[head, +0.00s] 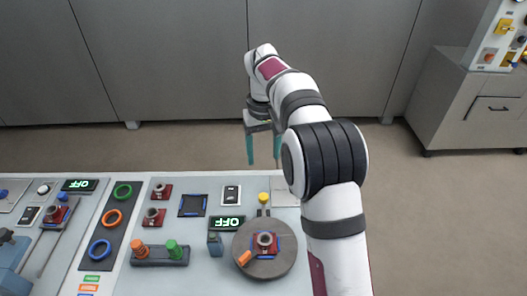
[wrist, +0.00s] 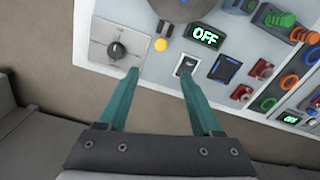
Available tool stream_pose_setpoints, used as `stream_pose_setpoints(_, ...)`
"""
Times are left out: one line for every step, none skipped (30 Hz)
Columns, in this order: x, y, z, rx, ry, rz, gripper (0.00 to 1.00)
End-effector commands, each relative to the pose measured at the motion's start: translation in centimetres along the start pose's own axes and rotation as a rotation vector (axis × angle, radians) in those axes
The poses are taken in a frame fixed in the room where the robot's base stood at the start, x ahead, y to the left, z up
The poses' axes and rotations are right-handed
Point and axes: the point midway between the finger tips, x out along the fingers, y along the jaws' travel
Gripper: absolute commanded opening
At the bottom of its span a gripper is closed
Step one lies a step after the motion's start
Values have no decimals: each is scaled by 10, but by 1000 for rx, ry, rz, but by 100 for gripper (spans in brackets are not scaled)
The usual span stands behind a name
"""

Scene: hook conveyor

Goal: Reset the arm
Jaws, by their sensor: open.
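My gripper (head: 264,149) has two teal fingers spread apart with nothing between them. In the head view it hangs beyond the far edge of the console, above the floor. In the wrist view my gripper (wrist: 158,75) points at the console's edge. A black knob on a square plate (wrist: 117,50) lies near the left fingertip and a rocker switch (wrist: 187,65) near the right one. My arm hides part of the knob plate (head: 285,190) in the head view.
The console (head: 200,262) carries a round turntable (head: 280,268), a yellow-topped lever (head: 263,199), a display reading OFF (head: 227,223), coloured rings (head: 112,217) and red blocks. A grey cabinet (head: 465,100) stands at the right. Floor between console and wall is clear.

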Motion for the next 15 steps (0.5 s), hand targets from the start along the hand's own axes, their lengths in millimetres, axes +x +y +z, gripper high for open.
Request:
stream_pose_setpoints(0, 0, 0, 0, 0, 0, 66)
stream_pose_setpoints(0, 0, 0, 0, 0, 0, 66)
stream_pose_setpoints(0, 0, 0, 0, 0, 0, 66)
stream_pose_setpoints(0, 0, 0, 0, 0, 0, 66)
stream_pose_setpoints(0, 0, 0, 0, 0, 0, 66)
stream_pose_setpoints(0, 0, 0, 0, 0, 0, 66)
stream_pose_setpoints(-1, 0, 1, 3, 0, -1, 66)
stream_pose_setpoints(-3, 1, 4, 11, 1, -2, 66)
stream_pose_setpoints(-11, 2, 14, 31, 1, -7, 66)
stream_pose_setpoints(-19, 2, 26, 59, 1, -13, 66)
stream_pose_setpoints(-28, 3, 42, 93, 1, -22, 66)
stream_pose_setpoints(-42, 3, 70, 152, 1, -34, 66)
stream_pose_setpoints(-51, 3, 95, 203, 0, -46, 66)
stream_pose_setpoints(-57, 1, 122, 256, -2, -58, 66)
stream_pose_setpoints(-62, -2, 159, 329, -5, -74, 66)
